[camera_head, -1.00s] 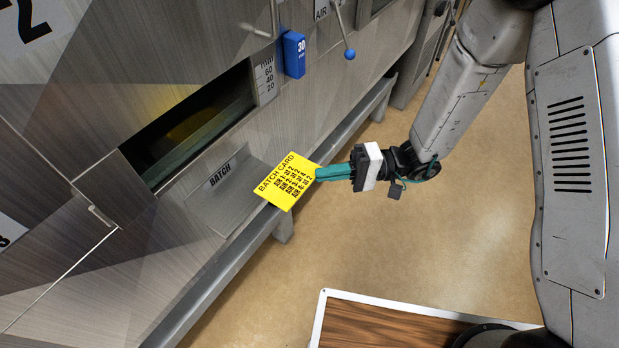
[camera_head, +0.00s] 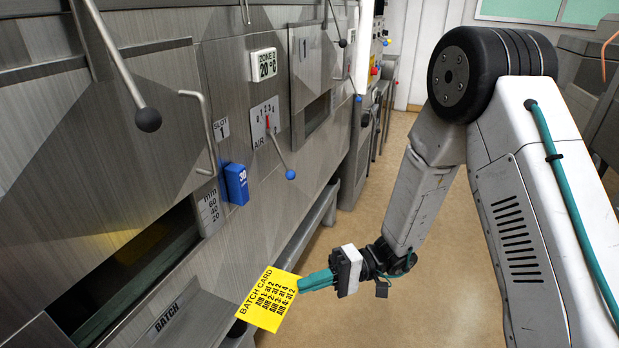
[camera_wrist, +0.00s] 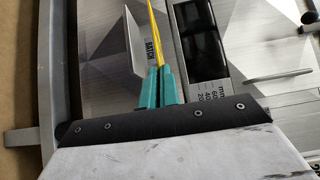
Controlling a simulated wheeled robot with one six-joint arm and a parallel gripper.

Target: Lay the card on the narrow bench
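The yellow batch card (camera_head: 268,300) is held out flat-faced toward the head camera, with its printed text readable. My gripper (camera_head: 303,284) is shut on the card's right edge. In the wrist view the card (camera_wrist: 155,38) is seen edge-on as a thin yellow strip between the teal fingertips (camera_wrist: 158,74). A narrow grey metal ledge (camera_head: 312,218), which looks like the narrow bench, runs low along the machine front. It also shows at the left of the wrist view (camera_wrist: 45,75). In the head view the card overlaps part of the ledge; I see no clear contact.
A tilted metal holder marked BATCH (camera_head: 175,318) sticks out of the machine below a dark slot (camera_head: 130,275). A blue block marked 30 (camera_head: 236,184), an air lever (camera_head: 290,174) and a ball-ended handle (camera_head: 148,119) project from the front. The floor (camera_head: 390,315) to the right is clear.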

